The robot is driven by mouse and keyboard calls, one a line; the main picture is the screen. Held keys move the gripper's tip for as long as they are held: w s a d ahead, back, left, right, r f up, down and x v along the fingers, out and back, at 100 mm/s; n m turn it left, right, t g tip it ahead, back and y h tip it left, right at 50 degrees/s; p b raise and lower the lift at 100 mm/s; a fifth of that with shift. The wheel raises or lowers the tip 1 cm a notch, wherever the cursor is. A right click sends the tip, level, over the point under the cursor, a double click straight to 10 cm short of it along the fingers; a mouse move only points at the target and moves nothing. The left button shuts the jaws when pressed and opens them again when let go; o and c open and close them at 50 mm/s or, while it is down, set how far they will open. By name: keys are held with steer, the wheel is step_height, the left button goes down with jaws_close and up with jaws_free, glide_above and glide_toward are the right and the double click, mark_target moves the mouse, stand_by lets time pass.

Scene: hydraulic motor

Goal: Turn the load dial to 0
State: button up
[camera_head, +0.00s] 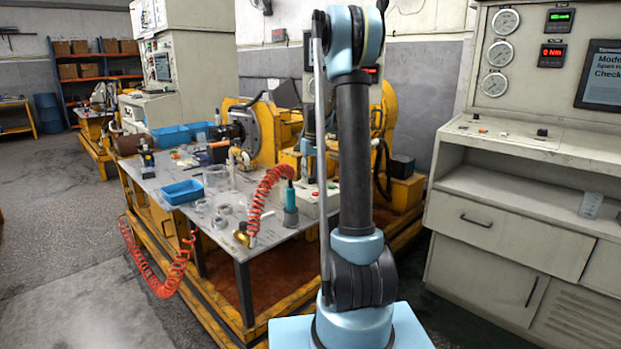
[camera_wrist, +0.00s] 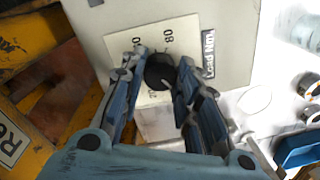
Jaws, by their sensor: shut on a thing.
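The load dial (camera_wrist: 160,71) is a round black knob with a pale pointer mark. It sits on a cream scale plate (camera_wrist: 182,37) with printed numbers, partly readable and turned in the picture; an "80" shows near it. My gripper (camera_wrist: 163,62) is shut on the dial, one blue finger on each side. The fingers and hand hide part of the scale, so I cannot tell the exact setting. In the head view, the pale control box (camera_head: 326,203) stands on the workbench; my arm hides the dial there.
The grey workbench (camera_head: 185,205) carries blue trays (camera_head: 182,191), a coiled red hose (camera_head: 268,195), a teal-handled tool (camera_head: 291,205) and loose metal parts. Yellow machinery (camera_head: 290,125) stands behind. A large console (camera_head: 525,180) with gauges and displays is at the right.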

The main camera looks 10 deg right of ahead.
mark_target(312, 177)
steer(key=o, duration=1.1)
steer(key=shift+c, duration=0.2)
step_height(312, 177, up, 12)
steer(key=shift+w+d, duration=0.15)
steer(key=shift+d, duration=0.2)
steer(key=shift+f, duration=0.1)
